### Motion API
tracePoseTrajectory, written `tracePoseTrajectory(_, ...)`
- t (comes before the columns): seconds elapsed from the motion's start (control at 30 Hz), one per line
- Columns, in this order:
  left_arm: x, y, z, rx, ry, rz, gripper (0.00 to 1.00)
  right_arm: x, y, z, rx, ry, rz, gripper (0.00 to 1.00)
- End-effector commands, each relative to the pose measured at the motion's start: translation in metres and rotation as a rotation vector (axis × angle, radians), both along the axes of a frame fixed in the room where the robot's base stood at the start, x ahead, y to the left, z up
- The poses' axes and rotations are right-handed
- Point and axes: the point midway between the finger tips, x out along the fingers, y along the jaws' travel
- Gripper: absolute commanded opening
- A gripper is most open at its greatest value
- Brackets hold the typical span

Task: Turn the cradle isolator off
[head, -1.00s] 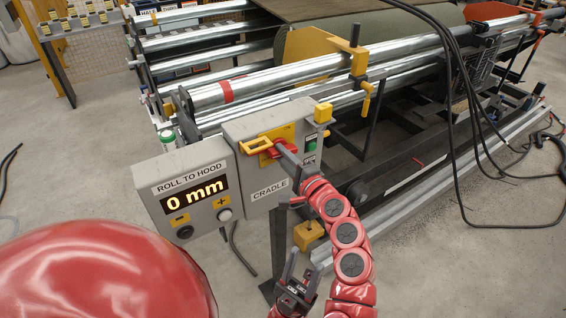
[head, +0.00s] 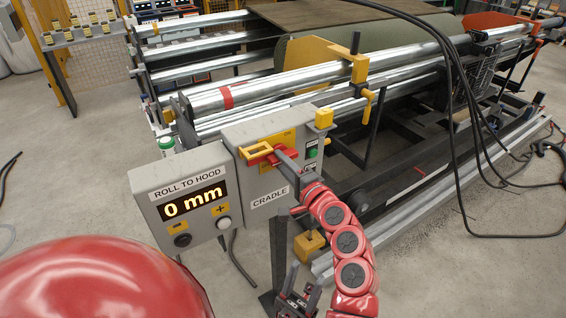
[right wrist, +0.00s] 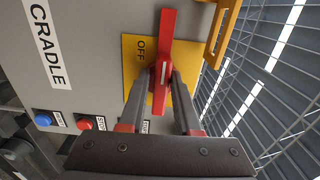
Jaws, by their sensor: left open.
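The cradle isolator is a red rotary handle (head: 262,157) on a yellow plate, on the grey box labelled CRADLE (head: 230,133). In the right wrist view the red handle (right wrist: 167,35) lies along the CRADLE lettering, beside the word OFF on the yellow plate (right wrist: 133,55). My right gripper (head: 283,155) is at the handle. In the right wrist view its two fingers (right wrist: 162,80) sit on either side of the handle's near part and look closed on it. My left gripper (head: 297,298) is open and empty, low in the head view.
A yellow hasp (head: 247,150) sticks out beside the handle. A green button (head: 312,153) is on the same box. Left of it is a ROLL TO HOOD display (head: 195,200) reading 0 mm. The roller cradle (head: 290,82) stands behind. Black cables (head: 455,110) hang at right.

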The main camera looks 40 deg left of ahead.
Motion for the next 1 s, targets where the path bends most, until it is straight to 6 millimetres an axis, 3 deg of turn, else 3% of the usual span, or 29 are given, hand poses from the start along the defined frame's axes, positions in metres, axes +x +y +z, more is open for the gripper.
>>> tracePoseTrajectory(0.03, 0.000, 0.000, 0.000, 0.000, 0.000, 0.000, 0.50, 0.000, 0.000, 0.000, 0.001, 0.000, 0.000, 0.42)
tracePoseTrajectory(0.1, 0.000, 0.000, 0.000, 0.000, 0.000, 0.000, 0.50, 0.000, 0.000, 0.001, 0.001, 0.001, -0.001, 0.53)
tracePoseTrajectory(0.53, 0.000, 0.000, -0.001, 0.000, 0.000, 0.000, 0.50, -0.002, -0.007, 0.003, 0.007, -0.003, -0.004, 0.53)
tracePoseTrajectory(1.0, 0.000, 0.000, -0.010, 0.000, 0.000, 0.000, 0.50, -0.028, -0.069, 0.001, 0.006, 0.000, -0.003, 0.53)
